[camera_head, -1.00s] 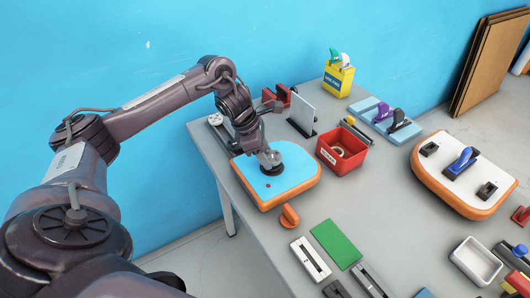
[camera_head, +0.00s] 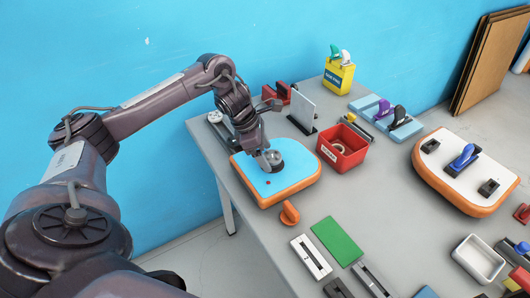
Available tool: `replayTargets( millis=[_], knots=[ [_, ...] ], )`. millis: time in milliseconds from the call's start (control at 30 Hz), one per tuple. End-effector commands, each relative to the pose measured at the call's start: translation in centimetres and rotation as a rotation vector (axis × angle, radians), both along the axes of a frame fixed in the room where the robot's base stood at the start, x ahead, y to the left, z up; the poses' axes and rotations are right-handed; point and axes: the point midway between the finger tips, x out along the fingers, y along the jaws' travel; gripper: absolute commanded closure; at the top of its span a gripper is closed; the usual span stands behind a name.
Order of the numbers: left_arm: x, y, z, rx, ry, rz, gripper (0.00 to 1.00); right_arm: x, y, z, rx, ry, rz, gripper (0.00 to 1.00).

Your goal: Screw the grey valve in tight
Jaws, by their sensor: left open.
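The grey valve (camera_head: 274,156) sits on the blue top of an inflatable board (camera_head: 296,172) with an orange edge, at the table's left end. A dark ring shows around the valve. My left gripper (camera_head: 267,161) points down at the valve from above left, its fingertips at the valve's near left side. It is open. The fingers partly cover the valve, so I cannot tell whether they touch it or how deep it sits. My right gripper is out of view.
A red bin (camera_head: 342,148) stands right of the board. An orange knob (camera_head: 289,213) lies just in front. A green plate (camera_head: 335,241) and a white-topped board (camera_head: 467,176) lie further right. A grey upright plate (camera_head: 302,108) stands behind. Bare table lies between the bin and the white-topped board.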

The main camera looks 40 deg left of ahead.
Motion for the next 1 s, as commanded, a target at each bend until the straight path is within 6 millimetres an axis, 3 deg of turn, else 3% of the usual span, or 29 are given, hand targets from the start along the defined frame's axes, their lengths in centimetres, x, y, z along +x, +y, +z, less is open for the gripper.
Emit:
replayTargets(
  millis=[167,400,1000],
  knots=[
    [-0.5,0.9,2.5,0.002,-0.006,0.001,0.27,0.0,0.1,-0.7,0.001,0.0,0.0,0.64],
    [-1.4,2.1,6.2,0.003,-0.004,0.001,0.27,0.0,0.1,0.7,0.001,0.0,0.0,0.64],
    [-1.7,2.3,6.8,0.001,-0.001,0.0,0.27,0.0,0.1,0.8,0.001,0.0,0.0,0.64]
  ],
)
